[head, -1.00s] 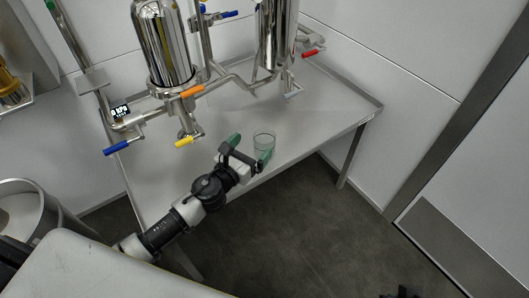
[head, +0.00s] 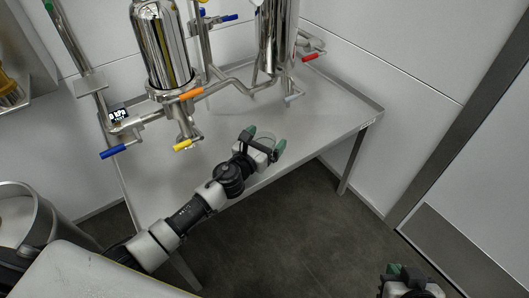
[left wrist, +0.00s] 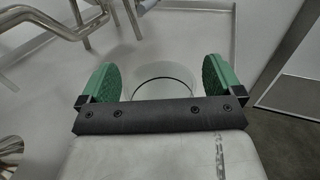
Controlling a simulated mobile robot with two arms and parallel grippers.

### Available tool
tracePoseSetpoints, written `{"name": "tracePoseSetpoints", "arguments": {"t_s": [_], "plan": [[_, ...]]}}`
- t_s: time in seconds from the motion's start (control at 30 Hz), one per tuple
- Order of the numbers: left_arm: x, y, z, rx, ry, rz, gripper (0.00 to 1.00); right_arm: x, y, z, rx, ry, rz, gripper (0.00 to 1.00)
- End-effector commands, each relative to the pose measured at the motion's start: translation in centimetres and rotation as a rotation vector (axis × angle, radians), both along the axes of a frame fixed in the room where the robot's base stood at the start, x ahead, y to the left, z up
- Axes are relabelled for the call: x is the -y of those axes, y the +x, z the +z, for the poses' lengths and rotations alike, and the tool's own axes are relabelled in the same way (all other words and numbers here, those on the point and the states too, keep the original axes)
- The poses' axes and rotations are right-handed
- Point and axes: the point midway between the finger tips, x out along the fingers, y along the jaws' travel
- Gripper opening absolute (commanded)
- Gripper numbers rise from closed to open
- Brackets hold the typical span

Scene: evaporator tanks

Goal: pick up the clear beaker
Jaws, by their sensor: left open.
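The clear beaker (head: 265,137) stands on the steel table, mostly hidden behind my left gripper in the head view. My left gripper (head: 264,138) is open, with its green fingers on either side of the beaker. In the left wrist view the beaker (left wrist: 163,84) shows between the two green fingers (left wrist: 162,82), with gaps to both; its lower part is hidden by the gripper's dark bar. My right gripper (head: 398,272) shows at the bottom right edge of the head view, partly cut off; its jaw state is unclear.
The steel table (head: 320,115) has free room right of the beaker. Steel tanks (head: 160,45) with pipes and coloured valve handles stand at the back. A yellow handle (head: 182,145) and a blue handle (head: 113,152) stick out to the left.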

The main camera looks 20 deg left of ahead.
Motion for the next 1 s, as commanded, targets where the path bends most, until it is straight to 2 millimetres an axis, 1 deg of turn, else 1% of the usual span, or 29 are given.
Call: {"name": "tracePoseSetpoints", "arguments": {"t_s": [0.23,0.5,0.6,1.0], "plan": [[0.03,0.15,-0.03,-0.001,0.000,0.000,0.95,-0.05,0.07,0.08,0.007,0.002,0.001,0.00],[0.01,0.14,-0.02,-0.001,0.000,0.001,0.53,-0.04,0.07,0.07,0.006,0.001,0.000,0.00],[0.01,0.14,0.00,0.000,0.000,0.001,0.41,-0.03,0.07,0.07,0.006,0.001,0.000,0.00],[0.00,0.15,0.31,0.000,0.001,0.001,0.41,0.05,-0.19,0.02,-0.018,-0.003,0.000,0.00]]}}
